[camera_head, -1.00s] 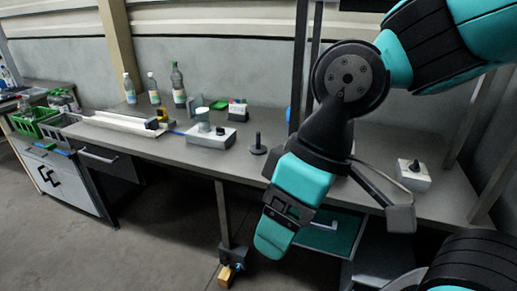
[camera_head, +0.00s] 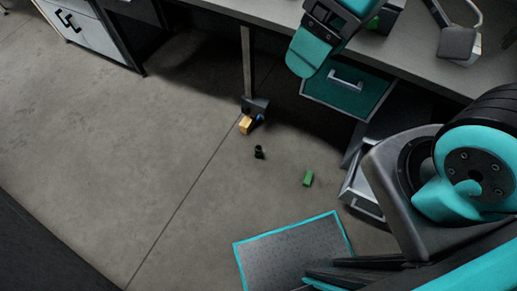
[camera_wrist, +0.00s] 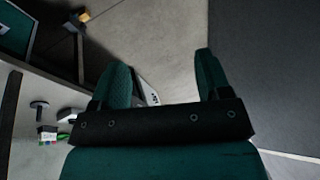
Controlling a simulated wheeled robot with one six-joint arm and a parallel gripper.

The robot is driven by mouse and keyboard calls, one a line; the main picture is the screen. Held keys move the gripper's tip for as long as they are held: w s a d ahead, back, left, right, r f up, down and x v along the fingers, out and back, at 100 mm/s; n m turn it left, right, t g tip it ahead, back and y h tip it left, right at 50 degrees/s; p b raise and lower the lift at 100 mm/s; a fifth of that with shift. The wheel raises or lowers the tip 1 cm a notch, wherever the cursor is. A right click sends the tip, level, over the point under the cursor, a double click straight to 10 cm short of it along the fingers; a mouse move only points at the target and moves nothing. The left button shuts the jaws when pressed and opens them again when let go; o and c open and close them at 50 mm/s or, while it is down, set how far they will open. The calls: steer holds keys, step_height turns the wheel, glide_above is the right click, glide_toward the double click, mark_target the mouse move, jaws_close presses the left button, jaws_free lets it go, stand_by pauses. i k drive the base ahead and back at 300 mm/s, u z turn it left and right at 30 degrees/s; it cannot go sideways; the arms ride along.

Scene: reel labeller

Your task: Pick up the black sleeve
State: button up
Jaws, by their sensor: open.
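The black sleeve (camera_head: 259,152) is a small dark cylinder on the grey floor in the camera_head view, in front of the bench leg. It appears to stand upright. I cannot make it out in the camera_wrist view. My gripper (camera_head: 306,56) is at the top of the camera_head view, by the bench front and well apart from the sleeve. In the camera_wrist view my gripper (camera_wrist: 161,62) has its two teal fingers spread, with nothing between them.
An orange block (camera_head: 246,125) and a blue piece (camera_head: 259,117) lie by the bench leg foot. A green block (camera_head: 308,178) lies right of the sleeve. Open drawers (camera_head: 347,91) stick out under the bench (camera_head: 425,60). A teal-edged mat (camera_head: 290,252) lies nearer. Floor on the left is clear.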

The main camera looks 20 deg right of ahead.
mark_target(257, 148)
steer(key=u, duration=1.45)
steer(key=i, duration=1.3)
steer(key=z, duration=2.35)
